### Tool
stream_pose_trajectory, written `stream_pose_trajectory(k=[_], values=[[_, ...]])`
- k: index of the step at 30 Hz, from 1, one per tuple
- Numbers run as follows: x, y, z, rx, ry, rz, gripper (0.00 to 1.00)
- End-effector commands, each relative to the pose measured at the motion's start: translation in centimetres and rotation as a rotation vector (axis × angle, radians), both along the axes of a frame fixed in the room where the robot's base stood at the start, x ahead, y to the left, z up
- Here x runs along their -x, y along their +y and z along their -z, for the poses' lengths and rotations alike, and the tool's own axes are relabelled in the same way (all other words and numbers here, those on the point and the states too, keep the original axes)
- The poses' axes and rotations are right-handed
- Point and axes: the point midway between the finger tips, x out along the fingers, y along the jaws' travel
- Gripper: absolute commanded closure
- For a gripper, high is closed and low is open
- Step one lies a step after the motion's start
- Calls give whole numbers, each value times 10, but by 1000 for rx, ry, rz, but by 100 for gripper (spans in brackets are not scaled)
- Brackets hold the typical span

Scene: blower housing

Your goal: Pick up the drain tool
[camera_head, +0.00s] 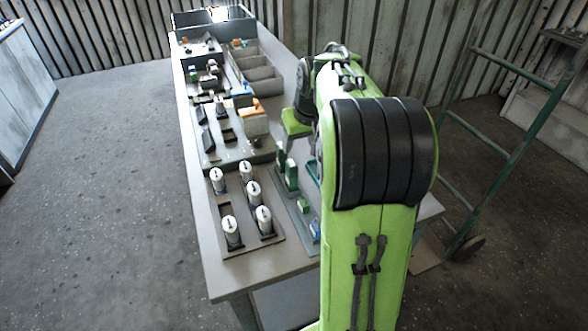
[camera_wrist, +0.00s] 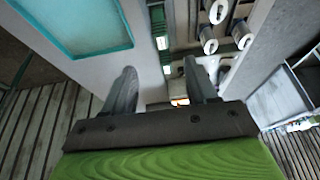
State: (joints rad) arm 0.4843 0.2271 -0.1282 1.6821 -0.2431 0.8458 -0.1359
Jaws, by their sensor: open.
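I cannot tell which thing in view is the drain tool; none stands out clearly as one. My gripper (camera_wrist: 160,72) shows in the wrist view with its two grey fingers spread apart and nothing held between them. A small orange and white thing (camera_wrist: 180,101) shows in the gap between the fingers, apart from them. In the head view my green arm covers the right side of the workbench (camera_head: 216,266), and the fingertips cannot be made out there.
Several white cylinders (camera_head: 254,193) stand in a grey tray on the near bench. An orange-topped box (camera_head: 254,122), green blocks (camera_head: 291,175) and grey bins (camera_head: 262,75) share the bench. A teal-lined tray (camera_wrist: 125,38) is at the wrist view's upper left. A green ladder (camera_head: 507,170) stands right.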

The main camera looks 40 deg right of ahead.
Motion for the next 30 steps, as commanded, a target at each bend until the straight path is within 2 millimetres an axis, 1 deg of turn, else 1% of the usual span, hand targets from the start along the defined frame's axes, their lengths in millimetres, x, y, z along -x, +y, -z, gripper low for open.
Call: stream_pose_trajectory(k=[3,9,10,16,22,25,30], values=[[-9,-2,29,-4,6,-1,43],[-28,-6,75,-3,5,1,43],[-30,-7,80,-2,5,0,43],[-41,-10,101,-2,4,0,43],[-57,-17,134,-2,3,-2,43],[-60,-18,139,-1,2,-1,43],[-60,-18,138,-1,1,-1,43]])
